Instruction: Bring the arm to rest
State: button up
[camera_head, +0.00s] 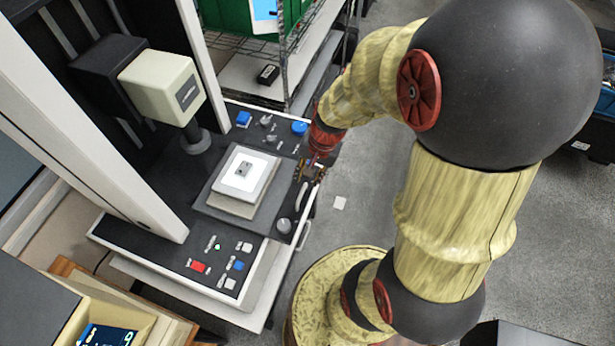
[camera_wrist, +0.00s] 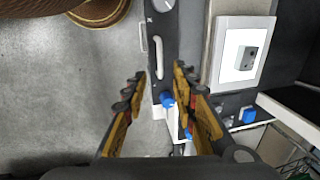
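My gripper (camera_head: 313,170) is at the front right edge of the measuring machine's dark deck (camera_head: 160,175) in the head view. In the wrist view my gripper (camera_wrist: 160,72) is open, its two fingers apart with nothing held between them. The deck's edge and a blue knob (camera_wrist: 167,99) show in the gap between the fingers. A small grey part (camera_head: 244,169) lies on a white plate (camera_head: 262,172) on the raised stage, left of my gripper. In the wrist view the part (camera_wrist: 246,58) is to the right of the fingers.
The machine's cream probe head (camera_head: 160,85) hangs above the deck, behind and left of the stage. Buttons and knobs line the deck, including a blue knob (camera_head: 299,128). A wire shelf with a green bin (camera_head: 228,15) stands behind. Grey floor (camera_head: 350,180) is open to the right.

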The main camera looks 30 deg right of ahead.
dwell(0.4)
jog(key=s+a+r+n+t+h+b, duration=0.1)
jog(key=s+a+r+n+t+b, duration=0.2)
jog(key=s+a+r+n+b, duration=0.5)
jog(key=a+n+b, duration=0.1)
jog(key=n+b, duration=0.1)
jog(key=b, duration=0.5)
jog(key=shift+n+t, duration=0.4)
